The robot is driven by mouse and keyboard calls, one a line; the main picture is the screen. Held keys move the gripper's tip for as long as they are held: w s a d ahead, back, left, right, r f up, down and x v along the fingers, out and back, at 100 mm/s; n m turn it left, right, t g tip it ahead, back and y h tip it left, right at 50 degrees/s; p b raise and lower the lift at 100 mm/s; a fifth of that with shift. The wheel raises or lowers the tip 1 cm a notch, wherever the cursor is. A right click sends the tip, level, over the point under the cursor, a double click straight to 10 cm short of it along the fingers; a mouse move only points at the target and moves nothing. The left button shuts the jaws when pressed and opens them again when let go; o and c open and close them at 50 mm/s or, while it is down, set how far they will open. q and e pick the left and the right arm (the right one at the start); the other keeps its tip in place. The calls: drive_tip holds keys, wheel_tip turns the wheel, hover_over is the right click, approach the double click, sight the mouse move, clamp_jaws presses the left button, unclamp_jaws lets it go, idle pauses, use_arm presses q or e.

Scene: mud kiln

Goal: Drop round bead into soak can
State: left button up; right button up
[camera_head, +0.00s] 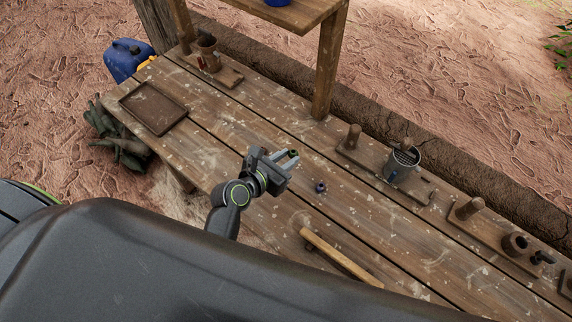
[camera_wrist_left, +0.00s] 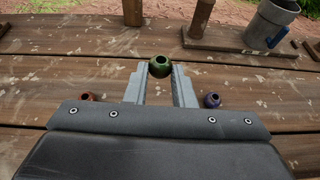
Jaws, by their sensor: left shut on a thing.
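My left gripper (camera_head: 290,156) is shut on a round green bead (camera_wrist_left: 160,66), gripped between the fingertips above the table. The bead also shows small at the fingertips in the head view (camera_head: 292,152). The soak can, a grey metal can (camera_head: 400,168), stands upright on a wooden board to the right of and beyond the gripper, apart from it. In the left wrist view the can (camera_wrist_left: 268,25) is at the upper right. What is inside the can is not clear. My right gripper is not in view.
A purple bead (camera_head: 320,186) and a red bead (camera_wrist_left: 87,97) lie on the wooden table. A wooden stick (camera_head: 340,258) lies near the front. Wooden pegs (camera_head: 353,137) stand beside the can. A dark tray (camera_head: 153,108) lies at left; a shelf post (camera_head: 328,70) rises behind.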

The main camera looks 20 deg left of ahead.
use_arm(q)
wheel_tip(320, 180, up, 2)
drive_tip(key=shift+r, duration=0.1)
drive_tip(key=shift+a, duration=0.15)
